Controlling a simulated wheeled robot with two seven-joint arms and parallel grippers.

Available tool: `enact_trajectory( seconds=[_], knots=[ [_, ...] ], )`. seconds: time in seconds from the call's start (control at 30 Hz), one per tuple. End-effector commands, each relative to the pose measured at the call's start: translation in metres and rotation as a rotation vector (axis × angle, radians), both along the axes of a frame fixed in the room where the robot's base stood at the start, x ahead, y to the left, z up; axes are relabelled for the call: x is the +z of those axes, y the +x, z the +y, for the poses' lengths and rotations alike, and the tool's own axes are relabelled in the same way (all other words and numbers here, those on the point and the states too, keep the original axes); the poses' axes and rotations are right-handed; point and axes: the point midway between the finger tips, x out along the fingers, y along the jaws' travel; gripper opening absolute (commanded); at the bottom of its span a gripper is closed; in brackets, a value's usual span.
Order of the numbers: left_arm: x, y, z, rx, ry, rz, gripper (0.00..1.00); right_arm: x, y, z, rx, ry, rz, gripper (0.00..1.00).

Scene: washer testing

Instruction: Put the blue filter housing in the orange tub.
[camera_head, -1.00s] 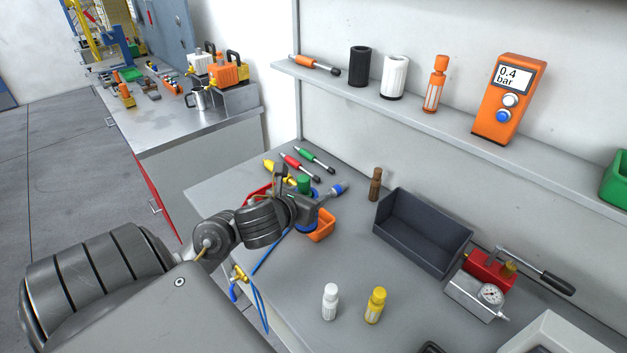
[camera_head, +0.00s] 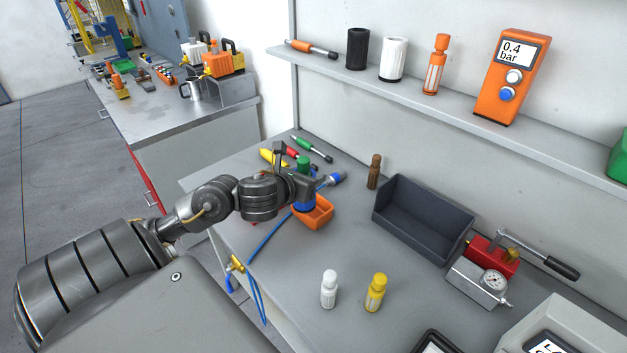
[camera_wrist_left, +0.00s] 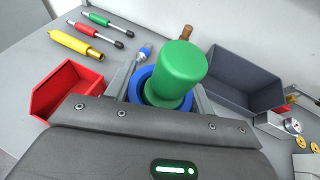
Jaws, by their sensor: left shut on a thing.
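The blue filter housing (camera_head: 304,204) has a green upper part (camera_head: 303,162). My left gripper (camera_head: 304,187) is shut on it, with the green part standing above the fingers and the blue part below. In the left wrist view, the green top and a blue ring (camera_wrist_left: 146,84) show between the fingers. The orange tub (camera_head: 318,212) is on the bench directly at the housing's lower end. The housing overlaps the tub's back left side in the head view; I cannot tell whether it is inside or just above. The tub is hidden in the left wrist view. My right gripper is not in view.
A red bin (camera_wrist_left: 67,90) lies left of the gripper in the wrist view. A dark grey tray (camera_head: 424,232) stands right of the tub. Green, red and yellow tools lie behind. White (camera_head: 329,290) and yellow (camera_head: 375,293) bottles stand in front. A blue hose runs nearby.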

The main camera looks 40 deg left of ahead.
Motion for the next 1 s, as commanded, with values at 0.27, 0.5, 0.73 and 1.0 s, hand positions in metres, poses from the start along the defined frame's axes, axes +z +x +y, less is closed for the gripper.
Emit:
enact_trajectory(
  seconds=[0.27,0.5,0.73,1.0],
  knots=[
    [-0.023,0.044,0.029,0.004,-0.007,-0.005,0.00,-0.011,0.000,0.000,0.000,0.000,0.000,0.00],
    [-0.063,0.071,0.045,0.003,-0.003,-0.004,0.00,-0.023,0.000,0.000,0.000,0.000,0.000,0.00],
    [-0.073,0.080,0.051,0.000,-0.001,-0.005,0.00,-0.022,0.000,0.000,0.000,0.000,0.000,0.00],
    [-0.092,0.084,0.053,0.002,-0.007,-0.002,0.00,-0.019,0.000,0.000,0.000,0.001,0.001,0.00]
  ],
)
